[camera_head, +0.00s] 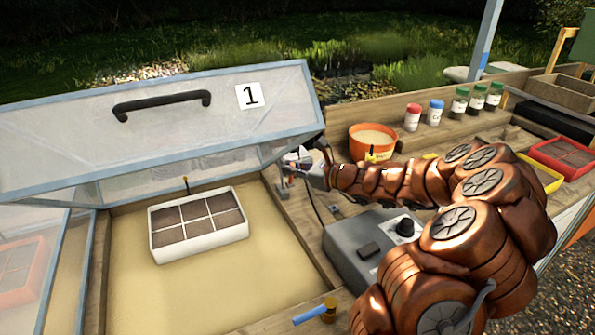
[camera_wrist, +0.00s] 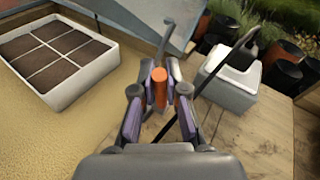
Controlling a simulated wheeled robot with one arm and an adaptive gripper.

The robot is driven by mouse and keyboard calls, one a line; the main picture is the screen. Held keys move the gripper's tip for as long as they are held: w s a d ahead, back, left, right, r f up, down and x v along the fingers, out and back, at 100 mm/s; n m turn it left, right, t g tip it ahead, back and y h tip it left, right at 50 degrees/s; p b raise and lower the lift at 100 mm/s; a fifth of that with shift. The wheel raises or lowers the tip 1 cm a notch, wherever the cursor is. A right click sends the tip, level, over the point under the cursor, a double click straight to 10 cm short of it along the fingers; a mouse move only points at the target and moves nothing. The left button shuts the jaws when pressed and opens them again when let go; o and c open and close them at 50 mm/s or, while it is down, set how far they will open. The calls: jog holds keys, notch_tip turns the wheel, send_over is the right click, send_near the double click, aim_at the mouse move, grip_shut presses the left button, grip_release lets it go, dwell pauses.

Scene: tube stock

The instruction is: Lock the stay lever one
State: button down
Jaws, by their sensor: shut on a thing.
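The cold-frame lid marked 1 (camera_head: 210,125), with clear panels and a black handle (camera_head: 162,105), stands tilted open. My gripper (camera_head: 300,162) is at the lid's lower right corner, over the wooden edge of the frame. In the wrist view, my gripper (camera_wrist: 159,88) is shut on an orange cylindrical grip, which looks like that of stay lever one (camera_wrist: 159,90). A grey bar rises close behind it. The lever's base is hidden by the fingers, so I cannot tell its lock position.
A white six-cell soil tray (camera_head: 198,250) sits on the sand inside the frame. A grey control box (camera_head: 365,240) with a black knob is right of the frame. A blue lever (camera_head: 309,314) lies at the front edge. An orange pot (camera_head: 372,142) and several bottles stand behind my arm.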

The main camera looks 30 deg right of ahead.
jog(key=shift+f, duration=0.15)
jog(key=c, duration=1.2)
grip_release()
jog(key=shift+s, duration=0.1)
jog(key=shift+v, duration=5.9)
